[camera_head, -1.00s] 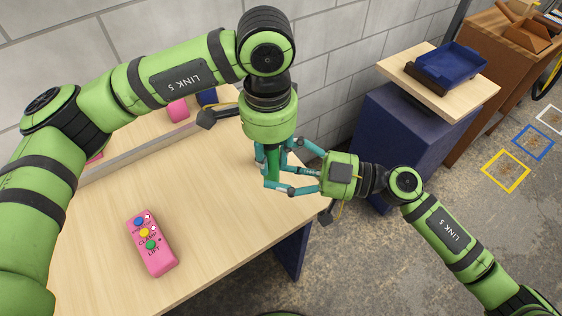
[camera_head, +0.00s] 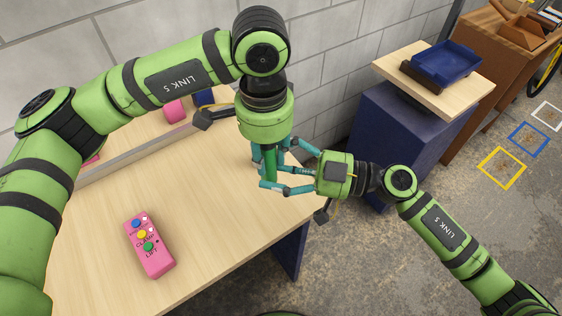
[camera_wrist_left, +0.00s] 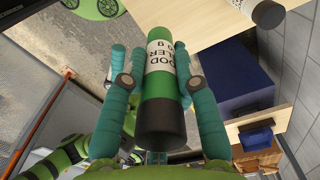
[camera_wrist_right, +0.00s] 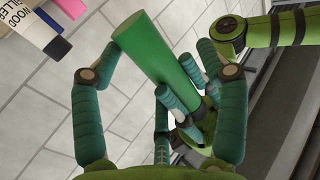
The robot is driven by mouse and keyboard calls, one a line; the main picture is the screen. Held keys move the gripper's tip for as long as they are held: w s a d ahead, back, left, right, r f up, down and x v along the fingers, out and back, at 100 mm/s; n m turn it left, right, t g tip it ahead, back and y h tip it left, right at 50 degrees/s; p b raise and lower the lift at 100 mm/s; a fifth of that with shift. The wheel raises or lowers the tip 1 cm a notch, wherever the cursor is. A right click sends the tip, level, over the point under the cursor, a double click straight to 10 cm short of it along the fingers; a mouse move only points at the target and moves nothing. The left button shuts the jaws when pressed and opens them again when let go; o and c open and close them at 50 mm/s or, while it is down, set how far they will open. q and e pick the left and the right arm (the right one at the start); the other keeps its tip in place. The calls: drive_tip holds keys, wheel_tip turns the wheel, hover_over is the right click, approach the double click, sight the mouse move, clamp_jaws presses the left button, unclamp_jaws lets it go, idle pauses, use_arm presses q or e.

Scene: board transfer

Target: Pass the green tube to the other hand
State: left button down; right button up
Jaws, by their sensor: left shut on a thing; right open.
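The green tube (camera_wrist_left: 158,88) has a white label and a black cap. It is held upright below my left gripper (camera_head: 268,168), whose fingers are shut on it above the table. Head view shows only a green strip of it between the fingers. My right gripper (camera_head: 272,166) comes in from the right, its fingers open on either side of the tube. In the right wrist view the tube (camera_wrist_right: 158,52) passes between the open right fingers, with the left fingers (camera_wrist_right: 190,85) closed on it near its dark end.
A pink control box (camera_head: 149,244) with coloured buttons lies on the wooden table (camera_head: 205,215). A pink thing (camera_head: 174,110) and another wood filler tube (camera_wrist_right: 32,30) are at the back. A blue tray (camera_head: 447,64) sits on a separate stand to the right.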

use_arm(q)
drive_tip(key=s+a+r+n, duration=0.4)
drive_tip(key=a+r+n, duration=0.4)
drive_tip(key=r, duration=0.1)
drive_tip(key=w+d+n, duration=0.4)
drive_tip(key=w+d, duration=0.1)
drive_tip(key=d, duration=0.4)
drive_tip(key=shift+w+d+n, duration=0.3)
drive_tip(key=shift+w+d, duration=0.1)
use_arm(e)
drive_tip(key=v, duration=1.2)
